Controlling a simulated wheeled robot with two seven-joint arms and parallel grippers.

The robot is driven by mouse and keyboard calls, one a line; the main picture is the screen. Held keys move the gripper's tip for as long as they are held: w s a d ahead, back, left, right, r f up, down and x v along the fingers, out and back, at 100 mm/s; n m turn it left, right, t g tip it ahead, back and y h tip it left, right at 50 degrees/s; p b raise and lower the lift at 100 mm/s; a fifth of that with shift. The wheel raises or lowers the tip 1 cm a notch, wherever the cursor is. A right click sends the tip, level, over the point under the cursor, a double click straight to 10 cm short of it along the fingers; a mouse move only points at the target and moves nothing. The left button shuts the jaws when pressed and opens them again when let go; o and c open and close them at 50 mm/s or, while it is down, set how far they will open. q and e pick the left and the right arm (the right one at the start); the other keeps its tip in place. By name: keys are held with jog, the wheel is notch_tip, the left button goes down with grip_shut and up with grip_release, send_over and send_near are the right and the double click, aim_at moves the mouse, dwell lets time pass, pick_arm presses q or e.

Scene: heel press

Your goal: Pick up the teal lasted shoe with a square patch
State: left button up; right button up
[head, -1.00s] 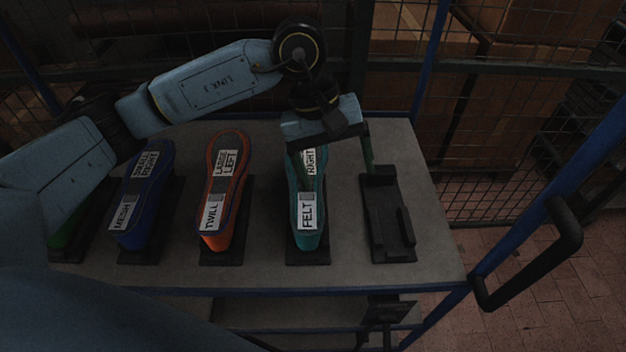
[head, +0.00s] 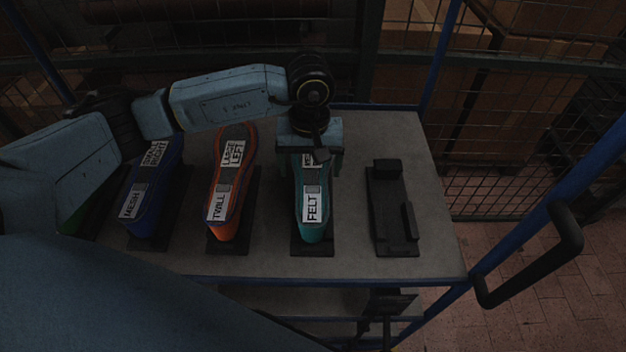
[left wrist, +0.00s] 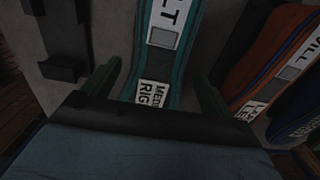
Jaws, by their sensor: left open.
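The teal lasted shoe (head: 313,236) lies sole up on a dark stand, with a FELT label, a grey square patch (head: 313,189) and a second label partly hidden by my gripper. In the left wrist view the shoe (left wrist: 187,62) shows its square patch (left wrist: 163,38) and a label starting "MED" and "RIG". My left gripper (head: 311,168) is open above the shoe's far part. In the left wrist view its fingers (left wrist: 158,88) stand one on each side of the shoe, with gaps visible. My right gripper is not in view.
An orange shoe (head: 222,231) stands left of the teal one, then a blue shoe (head: 146,220) and a green one (head: 77,213) mostly behind my arm. An empty black stand (head: 391,215) is at right. A blue-edged grey table (head: 350,262) carries them; wire mesh is behind.

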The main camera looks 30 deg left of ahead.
aim_at(312, 173)
pick_arm(q)
jog(key=shift+w+f+p, duration=0.15)
jog(key=shift+f+p, duration=0.25)
jog(key=shift+f, duration=1.5)
jog(key=shift+d+r, duration=0.1)
jog(key=c, duration=1.6)
jog(key=shift+w+r, duration=0.1)
notch_tip(312, 173, up, 9)
jog(key=shift+f+b, duration=0.1)
jog(key=shift+b, duration=0.75)
jog(key=shift+r, duration=0.5)
